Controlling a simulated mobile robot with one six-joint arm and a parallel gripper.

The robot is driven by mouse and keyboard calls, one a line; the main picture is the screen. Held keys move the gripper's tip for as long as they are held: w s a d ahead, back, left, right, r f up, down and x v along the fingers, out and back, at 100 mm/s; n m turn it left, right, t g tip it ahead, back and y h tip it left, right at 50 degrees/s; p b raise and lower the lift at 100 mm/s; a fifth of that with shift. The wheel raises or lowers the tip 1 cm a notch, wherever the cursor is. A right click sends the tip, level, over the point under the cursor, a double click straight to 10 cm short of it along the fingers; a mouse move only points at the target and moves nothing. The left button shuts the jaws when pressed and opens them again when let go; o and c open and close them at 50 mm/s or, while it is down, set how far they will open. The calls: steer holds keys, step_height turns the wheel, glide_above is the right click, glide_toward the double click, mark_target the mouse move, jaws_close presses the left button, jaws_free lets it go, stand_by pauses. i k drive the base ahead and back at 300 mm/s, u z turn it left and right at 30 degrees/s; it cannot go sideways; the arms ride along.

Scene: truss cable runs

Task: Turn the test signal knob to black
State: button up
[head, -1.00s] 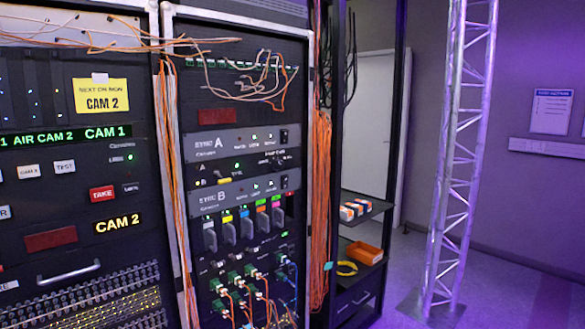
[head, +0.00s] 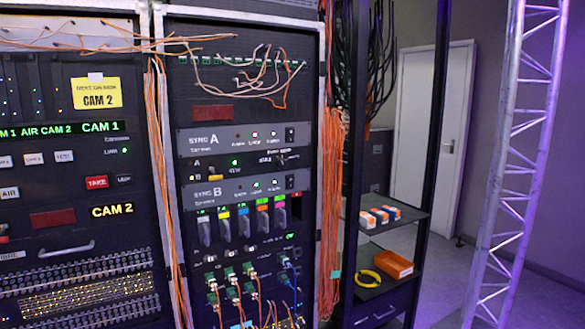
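I cannot make out a knob labelled as the test signal knob. The rack with the SYNC A panel (head: 245,139) and SYNC B panel (head: 250,187) stands in the middle of the head view. Small switches (head: 278,159) sit between these panels, too small to read. My gripper is not in view.
Orange cables (head: 158,170) hang along the rack posts. A shelf unit (head: 395,220) to the right holds small orange-and-white boxes (head: 380,214), an orange tray (head: 392,264) and a yellow cable coil (head: 367,278). A metal truss (head: 510,170) stands at the right. Floor shows between shelf and truss.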

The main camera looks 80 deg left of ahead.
mark_target(282, 164)
steer(key=u, duration=0.25)
steer(key=i, duration=0.2)
steer(key=u, duration=4.15)
steer(key=i, duration=0.1)
steer(key=z, duration=2.9)
steer(key=k, duration=0.2)
steer(key=u, duration=2.4)
steer(key=k, duration=0.35)
steer(key=u, duration=0.05)
